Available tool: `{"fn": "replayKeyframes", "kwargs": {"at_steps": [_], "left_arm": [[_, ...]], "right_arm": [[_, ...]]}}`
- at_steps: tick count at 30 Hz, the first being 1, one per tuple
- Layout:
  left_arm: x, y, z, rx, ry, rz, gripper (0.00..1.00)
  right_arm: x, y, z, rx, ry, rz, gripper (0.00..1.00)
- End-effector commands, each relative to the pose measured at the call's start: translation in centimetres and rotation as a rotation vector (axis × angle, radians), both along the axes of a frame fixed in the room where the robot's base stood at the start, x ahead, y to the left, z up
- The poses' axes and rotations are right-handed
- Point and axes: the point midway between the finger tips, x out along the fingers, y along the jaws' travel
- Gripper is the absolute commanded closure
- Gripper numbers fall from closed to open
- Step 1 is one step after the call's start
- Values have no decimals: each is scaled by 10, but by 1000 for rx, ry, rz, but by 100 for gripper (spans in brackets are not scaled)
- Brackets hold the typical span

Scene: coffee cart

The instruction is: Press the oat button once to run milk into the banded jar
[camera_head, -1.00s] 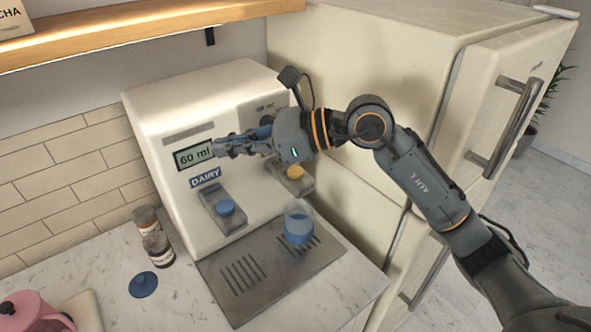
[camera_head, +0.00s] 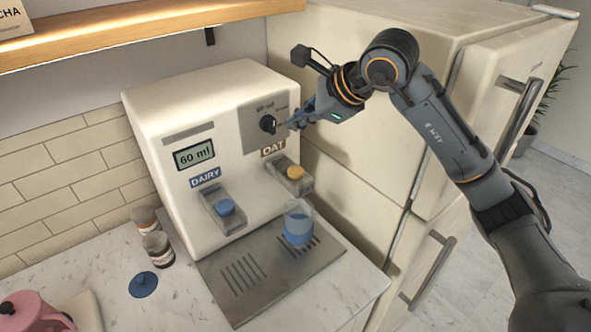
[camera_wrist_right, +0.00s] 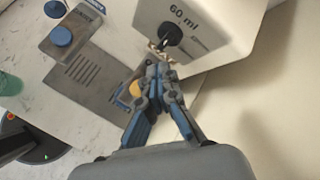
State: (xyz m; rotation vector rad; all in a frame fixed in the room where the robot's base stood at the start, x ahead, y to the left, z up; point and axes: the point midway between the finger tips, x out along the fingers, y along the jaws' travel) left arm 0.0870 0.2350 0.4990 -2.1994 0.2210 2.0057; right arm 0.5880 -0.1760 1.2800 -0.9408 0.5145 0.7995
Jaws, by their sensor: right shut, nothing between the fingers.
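The cream milk machine (camera_head: 178,113) stands on the counter. Its yellow oat button (camera_head: 295,173) sits on a small block under the OAT label, and shows partly behind my fingers in the right wrist view (camera_wrist_right: 136,88). The clear jar with a blue band (camera_head: 298,222) stands upright on the drip tray (camera_head: 220,280), below the oat button. My right gripper (camera_head: 294,122) is shut and empty, beside the black dial (camera_head: 268,124) and above the oat button. I cannot tell whether it touches the dial. My left gripper is out of view.
The blue dairy button (camera_head: 225,207) is left of the oat one. The display (camera_head: 194,154) reads 60 ml. Small brown jars (camera_head: 158,248), a blue lid (camera_head: 143,284) and a pink pot (camera_head: 32,312) are at left. A tall cream fridge (camera_head: 365,100) stands close at right.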

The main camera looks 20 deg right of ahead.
Motion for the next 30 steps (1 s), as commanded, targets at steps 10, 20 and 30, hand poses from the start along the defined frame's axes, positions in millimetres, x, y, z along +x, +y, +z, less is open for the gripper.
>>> {"fn": "replayKeyframes", "kwargs": {"at_steps": [10,20,30], "left_arm": [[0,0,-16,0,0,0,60],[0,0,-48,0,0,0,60],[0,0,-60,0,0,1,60]], "right_arm": [[0,1,-27,2,2,1,100],[0,0,-75,1,0,1,100],[0,0,-88,2,-1,1,100]]}}
